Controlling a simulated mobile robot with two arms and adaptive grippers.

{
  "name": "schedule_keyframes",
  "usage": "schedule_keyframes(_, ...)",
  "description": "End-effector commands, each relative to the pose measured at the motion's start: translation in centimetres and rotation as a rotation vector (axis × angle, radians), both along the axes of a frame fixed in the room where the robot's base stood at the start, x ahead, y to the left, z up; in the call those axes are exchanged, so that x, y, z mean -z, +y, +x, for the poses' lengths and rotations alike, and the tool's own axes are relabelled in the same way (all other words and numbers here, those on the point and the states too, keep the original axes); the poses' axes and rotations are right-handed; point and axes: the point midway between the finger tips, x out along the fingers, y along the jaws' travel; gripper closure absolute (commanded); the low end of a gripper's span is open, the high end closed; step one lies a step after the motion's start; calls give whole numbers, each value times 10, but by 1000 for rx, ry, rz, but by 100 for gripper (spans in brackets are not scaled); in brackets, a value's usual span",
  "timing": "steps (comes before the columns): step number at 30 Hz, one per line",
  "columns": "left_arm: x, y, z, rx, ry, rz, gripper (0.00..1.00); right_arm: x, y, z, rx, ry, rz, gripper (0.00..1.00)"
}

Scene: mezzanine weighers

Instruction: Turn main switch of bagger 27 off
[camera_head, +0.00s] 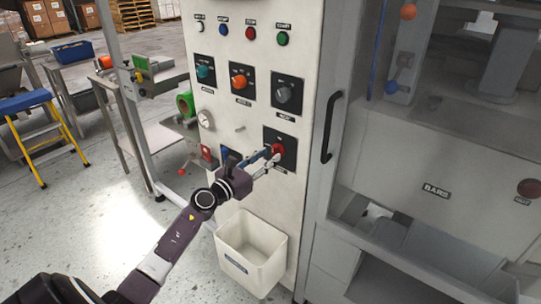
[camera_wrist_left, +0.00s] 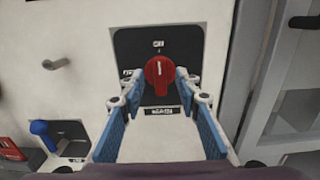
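The red rotary switch (camera_head: 278,149) sits on a black plate low on the pale panel. In the left wrist view the red knob (camera_wrist_left: 160,72) is near the middle, its white mark pointing up to a small label above it. Another small label is at the plate's left, too small to read surely. My left gripper (camera_head: 268,158) is at the switch. In the wrist view its fingertips (camera_wrist_left: 160,88) stand open on either side of the knob, with a small gap visible on each side. My right gripper is not in view.
Several knobs, including an orange one (camera_head: 239,82), and buttons are higher on the panel. A blue-handled control (camera_wrist_left: 40,128) is left of the switch. A white bin (camera_head: 272,246) hangs below. A black door handle (camera_head: 331,127) is to the right.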

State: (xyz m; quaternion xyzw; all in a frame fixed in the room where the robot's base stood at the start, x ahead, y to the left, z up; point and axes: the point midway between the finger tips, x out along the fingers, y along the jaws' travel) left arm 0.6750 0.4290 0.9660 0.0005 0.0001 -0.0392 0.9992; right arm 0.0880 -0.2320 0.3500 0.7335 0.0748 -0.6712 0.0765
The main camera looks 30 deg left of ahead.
Motion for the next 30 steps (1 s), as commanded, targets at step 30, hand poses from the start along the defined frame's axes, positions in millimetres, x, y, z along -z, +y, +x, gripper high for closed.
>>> schedule_keyframes(30,1,-2,18,0,1,-2,100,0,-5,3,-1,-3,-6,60)
